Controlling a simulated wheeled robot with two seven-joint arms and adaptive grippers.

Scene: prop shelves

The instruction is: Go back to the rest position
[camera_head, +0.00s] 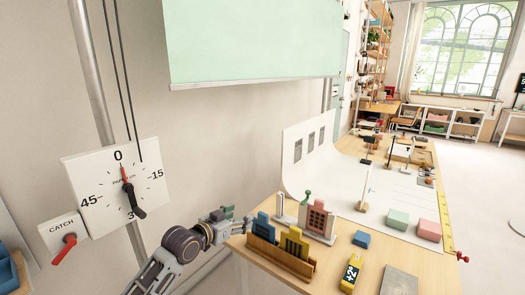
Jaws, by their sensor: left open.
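My left arm comes in from the bottom left, with a dark round joint at the wrist. My right gripper is not in view.
Near the gripper stand a wooden rack (282,258) with blue and yellow building shapes and a red building (317,218). Floor at right is clear.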

